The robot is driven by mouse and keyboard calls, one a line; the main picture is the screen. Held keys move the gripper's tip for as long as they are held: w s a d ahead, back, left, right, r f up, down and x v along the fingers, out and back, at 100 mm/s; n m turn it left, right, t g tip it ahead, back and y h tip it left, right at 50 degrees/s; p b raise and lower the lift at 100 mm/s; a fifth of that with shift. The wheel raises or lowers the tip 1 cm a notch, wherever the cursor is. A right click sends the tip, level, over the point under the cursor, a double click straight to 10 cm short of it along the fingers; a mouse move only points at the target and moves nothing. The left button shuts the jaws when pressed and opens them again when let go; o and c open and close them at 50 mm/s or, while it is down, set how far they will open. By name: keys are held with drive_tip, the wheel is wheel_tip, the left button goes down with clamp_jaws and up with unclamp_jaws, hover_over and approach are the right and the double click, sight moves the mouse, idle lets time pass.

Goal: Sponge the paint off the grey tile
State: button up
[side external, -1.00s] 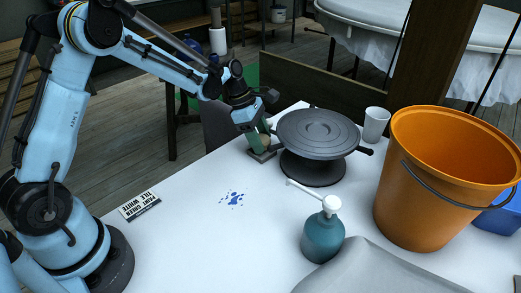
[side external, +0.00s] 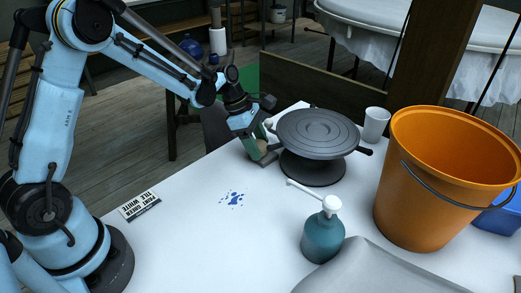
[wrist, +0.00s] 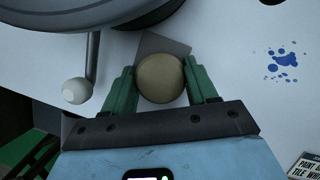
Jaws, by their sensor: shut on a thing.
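My gripper (wrist: 161,80) has green fingers shut on a round tan sponge (wrist: 160,70), one finger on each side. The grey tile (wrist: 165,42) lies under the sponge in the wrist view, its far part bare and without visible paint. The rest of it is hidden. In the side view my gripper (side external: 258,146) and the tile (side external: 269,160) are left of the banding wheel. I cannot tell whether the sponge touches the tile. Blue paint spots (side external: 234,199) lie on the white tabletop, apart from the tile; they also show in the wrist view (wrist: 284,59).
The dark banding wheel (side external: 317,133) stands close beside the tile, a knobbed handle (wrist: 77,90) near my gripper. A teal pump bottle (side external: 322,236), white cup (side external: 375,124), orange bucket (side external: 435,185) and grey cloth (side external: 375,272) are to the right. A printed card (side external: 140,205) lies left.

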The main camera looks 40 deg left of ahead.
drive_tip(key=shift+s+d, duration=0.2)
drive_tip(key=shift+d, duration=1.45)
wheel_tip(320, 180, up, 7)
drive_tip(key=shift+a, duration=0.2)
idle(0.4)
